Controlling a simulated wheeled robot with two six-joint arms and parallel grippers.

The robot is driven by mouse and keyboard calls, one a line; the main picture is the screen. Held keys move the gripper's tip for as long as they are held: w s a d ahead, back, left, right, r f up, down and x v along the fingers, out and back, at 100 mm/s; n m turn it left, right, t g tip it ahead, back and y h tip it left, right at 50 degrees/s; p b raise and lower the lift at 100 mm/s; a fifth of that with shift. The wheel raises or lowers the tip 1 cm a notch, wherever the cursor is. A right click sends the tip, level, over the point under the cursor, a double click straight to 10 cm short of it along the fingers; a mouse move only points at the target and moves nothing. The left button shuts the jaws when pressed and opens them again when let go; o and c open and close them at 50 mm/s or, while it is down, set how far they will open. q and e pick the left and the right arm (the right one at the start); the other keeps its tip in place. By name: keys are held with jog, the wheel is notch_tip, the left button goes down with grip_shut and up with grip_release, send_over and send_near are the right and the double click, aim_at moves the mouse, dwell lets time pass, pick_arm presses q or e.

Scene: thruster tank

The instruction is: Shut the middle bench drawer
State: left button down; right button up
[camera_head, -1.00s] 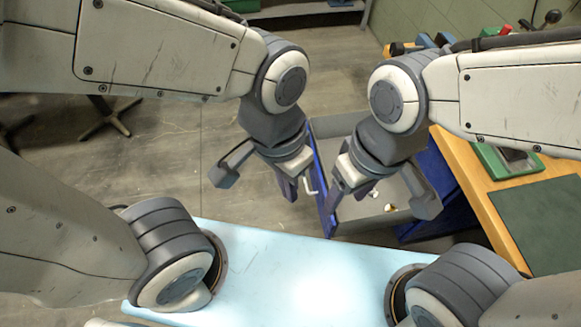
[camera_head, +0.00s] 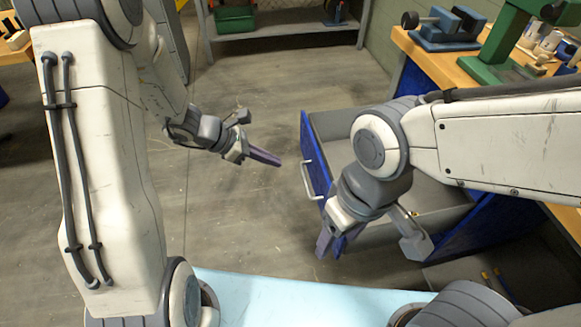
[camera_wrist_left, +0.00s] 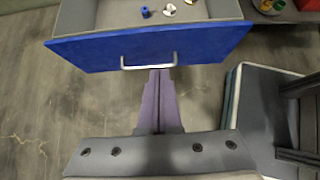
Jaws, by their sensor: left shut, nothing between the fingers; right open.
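The bench drawer (camera_head: 317,160) is pulled out from the blue bench (camera_head: 480,215), its blue front facing left. A pale bar handle (camera_head: 309,181) sits on that front; the handle also shows in the left wrist view (camera_wrist_left: 148,64). My left gripper (camera_head: 278,162) is shut and empty, pointing at the drawer front from the left with a small gap in the head view. In the left wrist view its fingers (camera_wrist_left: 160,75) line up with the handle; contact cannot be told. My right gripper (camera_head: 330,240) is open, at the drawer's near front corner, hiding part of the drawer.
Small parts, including a blue one (camera_wrist_left: 146,12), lie in the drawer. A grey compartment with yellow-handled items (camera_head: 487,277) shows at lower right. A vise (camera_head: 440,30) and a green press (camera_head: 495,65) stand on the bench top. The floor left of the drawer is clear.

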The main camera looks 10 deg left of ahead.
aim_at(322, 173)
pick_arm(q)
jog(key=shift+w+d+r+b+x, duration=0.1)
jog(key=shift+d+r+b+x, duration=0.3)
jog(key=shift+x, duration=1.6)
jog(key=shift+w+d+r+b+x, duration=0.1)
jog(key=shift+d+r+b+x, duration=0.25)
jog(key=shift+x, duration=1.65)
jog(key=shift+d+r+b+x, duration=0.15)
jog(key=shift+r+b+x, duration=0.3)
jog(key=shift+x, duration=1.55)
jog(key=shift+f, duration=0.15)
